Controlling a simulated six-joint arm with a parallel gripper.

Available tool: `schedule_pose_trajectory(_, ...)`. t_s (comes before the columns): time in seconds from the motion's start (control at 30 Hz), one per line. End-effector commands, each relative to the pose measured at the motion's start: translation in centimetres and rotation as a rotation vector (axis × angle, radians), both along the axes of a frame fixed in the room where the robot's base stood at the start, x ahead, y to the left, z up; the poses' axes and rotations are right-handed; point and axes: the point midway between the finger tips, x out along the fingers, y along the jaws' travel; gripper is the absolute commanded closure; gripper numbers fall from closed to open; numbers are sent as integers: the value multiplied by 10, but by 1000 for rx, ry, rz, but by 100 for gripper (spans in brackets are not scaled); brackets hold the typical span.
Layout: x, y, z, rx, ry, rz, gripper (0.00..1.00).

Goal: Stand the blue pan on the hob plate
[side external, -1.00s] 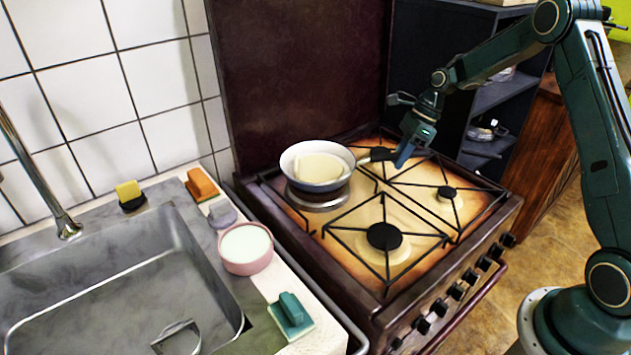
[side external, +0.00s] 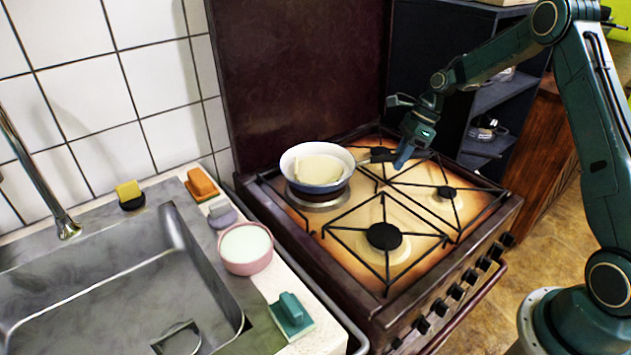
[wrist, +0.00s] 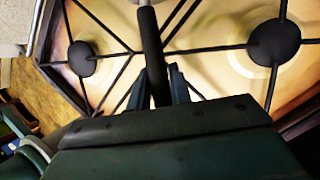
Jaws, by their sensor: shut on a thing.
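The blue pan (side external: 320,184) is white inside and blue outside, with a pale yellowish piece in it. In the side view it is over the round hob plate (side external: 317,203) at the back left of the cooker. It looks roughly level; whether its base touches the plate is hard to tell. My gripper (side external: 401,160) is to the right of the pan and shut on its handle. In the wrist view the dark handle (wrist: 151,52) runs up between the two fingers (wrist: 161,88). The pan's bowl is mostly out of the wrist view.
Black burner grates with burner caps (side external: 384,236) cover the rest of the cooker top. A dark upright panel (side external: 300,70) stands behind. To the left are a sink (side external: 110,270), a pink bowl (side external: 246,262) and several small sponges or brushes.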

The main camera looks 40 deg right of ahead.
Motion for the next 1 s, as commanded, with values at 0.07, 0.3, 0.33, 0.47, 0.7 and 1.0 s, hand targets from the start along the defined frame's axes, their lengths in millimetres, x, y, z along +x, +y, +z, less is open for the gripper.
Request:
schedule_pose_trajectory(0.07, 1, 0, 1, 1, -5, 2, 100)
schedule_pose_trajectory(0.3, 1, 0, 1, 1, -4, 1, 100)
schedule_pose_trajectory(0.33, 1, 0, 1, 1, -4, 1, 100)
schedule_pose_trajectory(0.47, 1, 0, -1, 0, -4, 2, 100)
schedule_pose_trajectory(0.7, 1, 0, -4, 0, -4, 2, 100)
schedule_pose_trajectory(1.0, 1, 0, -7, 1, -5, 2, 100)
